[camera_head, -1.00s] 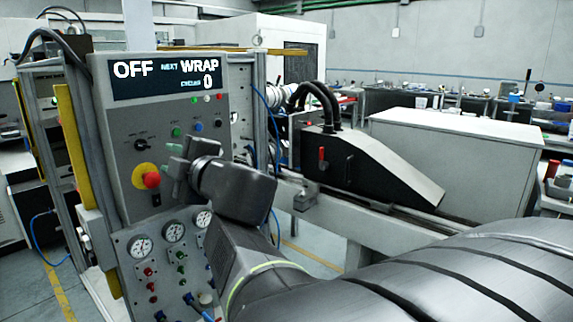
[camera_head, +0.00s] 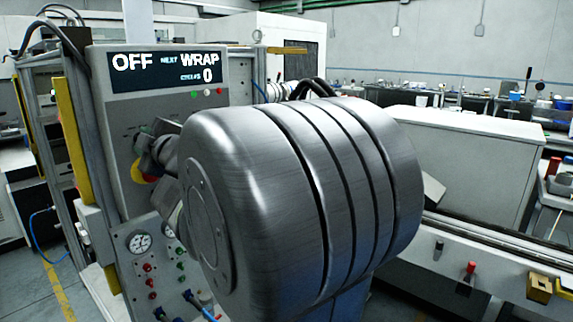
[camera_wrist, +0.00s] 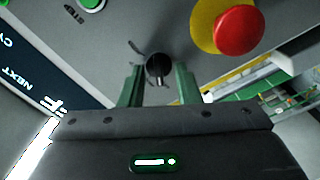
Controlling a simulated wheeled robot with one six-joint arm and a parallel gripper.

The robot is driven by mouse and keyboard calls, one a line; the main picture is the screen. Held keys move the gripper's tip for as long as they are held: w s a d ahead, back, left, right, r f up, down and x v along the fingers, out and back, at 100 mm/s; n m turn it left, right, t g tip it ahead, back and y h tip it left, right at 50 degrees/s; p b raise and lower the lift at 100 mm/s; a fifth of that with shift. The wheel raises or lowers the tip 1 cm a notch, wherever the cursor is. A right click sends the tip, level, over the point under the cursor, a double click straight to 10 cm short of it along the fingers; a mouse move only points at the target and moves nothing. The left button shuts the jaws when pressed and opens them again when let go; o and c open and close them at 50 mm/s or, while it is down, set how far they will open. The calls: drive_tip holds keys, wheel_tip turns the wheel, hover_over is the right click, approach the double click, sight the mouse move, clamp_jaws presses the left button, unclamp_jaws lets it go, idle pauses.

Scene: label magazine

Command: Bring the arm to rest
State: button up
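My gripper (camera_wrist: 158,72) is open in the wrist view, with its two green fingers apart. A small black knob (camera_wrist: 157,66) on the grey panel shows between the fingertips, with a gap on each side. Whether the fingers reach around it or stop short of it I cannot tell. In the head view my gripper (camera_head: 152,148) is at the panel front, partly hidden by my own large grey arm link. The control panel (camera_head: 112,112) has a display (camera_head: 165,73) reading OFF, NEXT WRAP, CYCLES 0.
A red emergency-stop button (camera_wrist: 241,31) on a yellow base sits close to the right of the gripper in the wrist view. Pressure gauges (camera_head: 139,243) and several small knobs are lower on the panel. A long machine bed (camera_head: 500,262) lies at the right.

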drive_tip(key=shift+s+r+m+p, duration=0.15)
drive_tip(key=shift+r+m+p, duration=0.25)
drive_tip(key=shift+m, duration=0.3)
drive_tip(key=m+p, duration=0.4)
drive_tip(key=m, duration=0.2)
drive_tip(key=shift+d, duration=0.1)
drive_tip(key=v, duration=0.8)
drive_tip(key=shift+d+f, duration=0.2)
drive_tip(key=shift+d, duration=0.2)
drive_tip(key=shift+s, duration=0.1)
